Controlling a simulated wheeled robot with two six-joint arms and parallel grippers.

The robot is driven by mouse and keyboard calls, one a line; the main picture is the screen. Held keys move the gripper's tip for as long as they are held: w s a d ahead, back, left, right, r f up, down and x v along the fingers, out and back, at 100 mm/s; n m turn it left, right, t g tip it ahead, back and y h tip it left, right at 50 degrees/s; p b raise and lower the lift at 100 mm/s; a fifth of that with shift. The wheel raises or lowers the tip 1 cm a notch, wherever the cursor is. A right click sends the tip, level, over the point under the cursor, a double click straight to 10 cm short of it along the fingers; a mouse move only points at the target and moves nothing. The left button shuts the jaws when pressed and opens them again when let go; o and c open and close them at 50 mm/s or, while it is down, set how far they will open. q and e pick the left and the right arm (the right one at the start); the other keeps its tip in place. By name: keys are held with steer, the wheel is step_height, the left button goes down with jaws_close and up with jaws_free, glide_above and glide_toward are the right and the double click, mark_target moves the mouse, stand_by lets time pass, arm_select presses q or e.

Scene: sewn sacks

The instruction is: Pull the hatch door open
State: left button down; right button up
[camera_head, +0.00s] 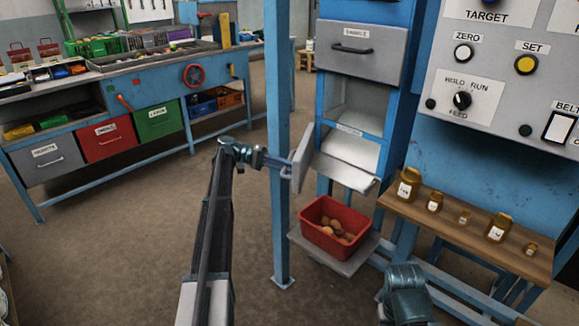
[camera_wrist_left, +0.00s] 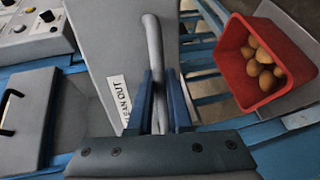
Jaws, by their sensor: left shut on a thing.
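The grey hatch door (camera_head: 302,157) stands swung out, nearly edge-on, at the left side of the blue machine's opening (camera_head: 358,122). In the left wrist view the door (camera_wrist_left: 105,40) bears a label ending in "OUT" and has a grey bar handle (camera_wrist_left: 153,50). My left gripper (camera_head: 284,166) is shut on the handle; its blue fingers (camera_wrist_left: 160,105) lie on either side of the bar. My right arm shows only as a teal part at the bottom of the head view; its fingers are not seen.
A red bin (camera_head: 318,238) with brown lumps sits below the opening on a grey shelf. A blue post (camera_head: 279,225) stands just left of the door. Amber jars (camera_head: 409,184) line a wooden shelf (camera_head: 455,226) at right. The floor (camera_head: 130,240) at left is clear.

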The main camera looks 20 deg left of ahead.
stand_by(0.3)
arm_select(q)
steer(key=c, duration=0.8)
jaws_free()
steer(key=shift+c, duration=0.2)
